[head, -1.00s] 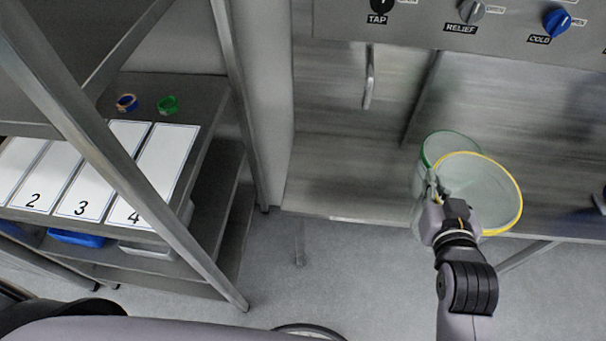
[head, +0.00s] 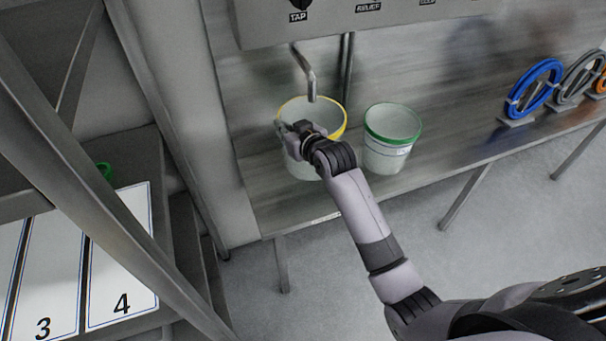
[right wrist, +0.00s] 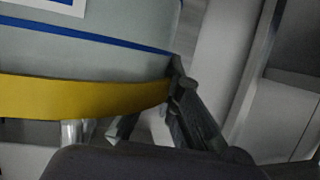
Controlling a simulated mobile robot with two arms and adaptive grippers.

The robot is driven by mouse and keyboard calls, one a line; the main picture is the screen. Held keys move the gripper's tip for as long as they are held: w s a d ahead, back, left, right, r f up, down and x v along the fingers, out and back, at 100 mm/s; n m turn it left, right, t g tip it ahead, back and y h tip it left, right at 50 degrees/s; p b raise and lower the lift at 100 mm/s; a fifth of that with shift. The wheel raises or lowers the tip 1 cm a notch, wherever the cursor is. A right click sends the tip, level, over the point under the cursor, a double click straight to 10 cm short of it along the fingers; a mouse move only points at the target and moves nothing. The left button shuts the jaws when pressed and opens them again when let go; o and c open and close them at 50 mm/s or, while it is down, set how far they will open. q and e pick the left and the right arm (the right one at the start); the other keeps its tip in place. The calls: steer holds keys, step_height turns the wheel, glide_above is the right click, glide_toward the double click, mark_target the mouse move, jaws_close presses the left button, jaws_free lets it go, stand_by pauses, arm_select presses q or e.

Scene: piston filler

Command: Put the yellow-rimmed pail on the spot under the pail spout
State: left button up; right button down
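The yellow-rimmed pail (head: 334,112) is pale and translucent, and it is upright at the bench's left part in the head view. The spout (head: 305,68) is a bent grey pipe whose lower end hangs over the pail's mouth. My right gripper (head: 294,132) is shut on the pail's near left side, at the rim. In the right wrist view the pail (right wrist: 80,95) fills the upper left, with a dark finger (right wrist: 185,105) against its edge. Whether the pail's base touches the bench is unclear. The spot under the spout is hidden. My left gripper is out of view.
A green-rimmed pail (head: 391,150) stands on the bench (head: 450,140) just right of the yellow-rimmed one. Blue, grey and orange rings (head: 535,88) stand on holders farther right. A panel with knobs (head: 400,15) overhangs the back. A rack with numbered cards (head: 118,265) is at left.

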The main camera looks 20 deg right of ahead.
mark_target(284, 152)
step_height(284, 152, down, 5)
steer(key=shift+f, duration=0.15)
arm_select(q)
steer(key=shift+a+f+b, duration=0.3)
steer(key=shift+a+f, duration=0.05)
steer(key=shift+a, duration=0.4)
arm_select(e)
steer(key=shift+f, duration=1.85)
steer(key=shift+s+f, duration=0.1)
steer(key=shift+f, duration=0.05)
steer(key=c, duration=1.8)
jaws_free()
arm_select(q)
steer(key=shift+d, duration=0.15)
arm_select(e)
steer(key=shift+a, duration=0.1)
